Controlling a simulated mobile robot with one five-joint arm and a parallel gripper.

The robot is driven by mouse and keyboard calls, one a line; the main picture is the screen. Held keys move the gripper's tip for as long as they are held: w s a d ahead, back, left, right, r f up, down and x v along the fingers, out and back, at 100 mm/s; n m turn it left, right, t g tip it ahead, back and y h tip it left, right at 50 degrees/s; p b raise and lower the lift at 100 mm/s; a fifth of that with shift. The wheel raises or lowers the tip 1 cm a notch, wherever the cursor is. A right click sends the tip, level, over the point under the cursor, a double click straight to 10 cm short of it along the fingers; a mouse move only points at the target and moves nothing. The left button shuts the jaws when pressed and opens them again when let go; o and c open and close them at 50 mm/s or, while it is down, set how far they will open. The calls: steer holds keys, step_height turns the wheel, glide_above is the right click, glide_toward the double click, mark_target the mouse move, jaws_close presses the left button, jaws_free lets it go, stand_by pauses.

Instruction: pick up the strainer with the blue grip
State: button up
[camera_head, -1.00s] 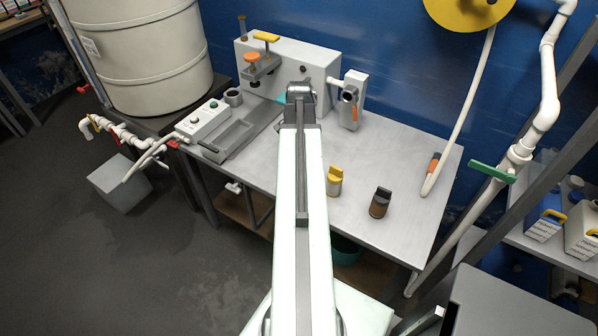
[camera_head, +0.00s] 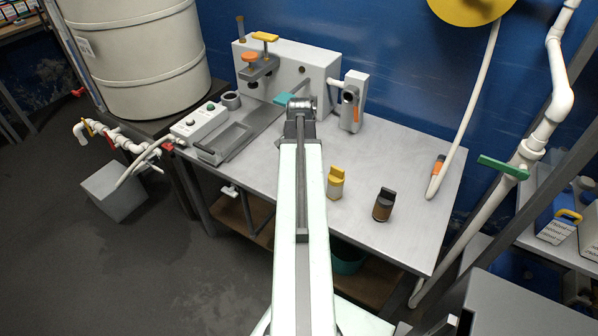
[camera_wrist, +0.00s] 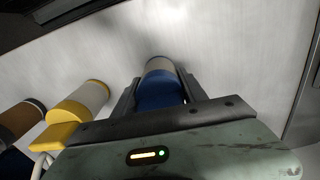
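The strainer with the blue grip (camera_wrist: 160,88) shows in the wrist view, its blue part nearest the camera and a tan-grey part beyond. My gripper (camera_wrist: 158,82) has one finger on each side of the blue grip, very close to it. I cannot tell whether the fingers touch or press it. In the head view my arm hides this strainer and most of my gripper. A yellow-topped piece (camera_head: 336,182) stands on the table to the right of my arm, and it also shows in the wrist view (camera_wrist: 78,112). A dark-topped brown piece (camera_head: 383,205) stands further right.
A grey apparatus (camera_head: 290,65) with yellow and orange knobs stands at the back. A control box with a tray (camera_head: 200,122) is on the left. A white hose (camera_head: 465,115) reaches the table's right side.

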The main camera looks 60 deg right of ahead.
jaws_close()
steer(key=shift+r, duration=0.1)
step_height(320, 180, up, 10)
steer(key=p, duration=1)
